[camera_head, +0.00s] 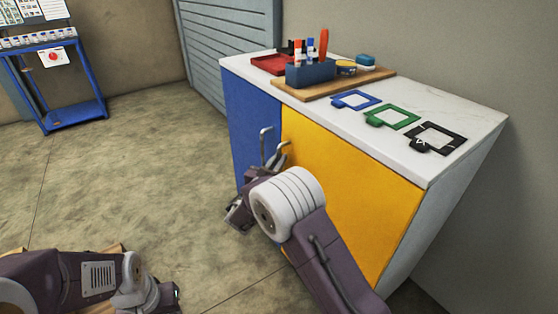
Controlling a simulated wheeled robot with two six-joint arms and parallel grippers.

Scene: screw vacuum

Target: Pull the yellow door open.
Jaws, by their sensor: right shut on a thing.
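The yellow door (350,185) is the right-hand front panel of a white-topped cabinet. It looks flush with the cabinet front. My right arm comes up from the bottom and covers the door's lower left part. My right gripper (277,160) is shut on the yellow door's handle, near the door's upper left edge; the handle is mostly hidden by the gripper. My left arm lies low at the bottom left, away from the cabinet. Its gripper (174,294) is small in view, and its fingers cannot be made out.
The blue door (252,125) with its metal handle (265,143) is just left of the yellow one. The countertop (400,150) holds a wooden board (292,90), a blue holder (310,73) and coloured frames. A blue rack (72,115) stands far left. The floor between is clear.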

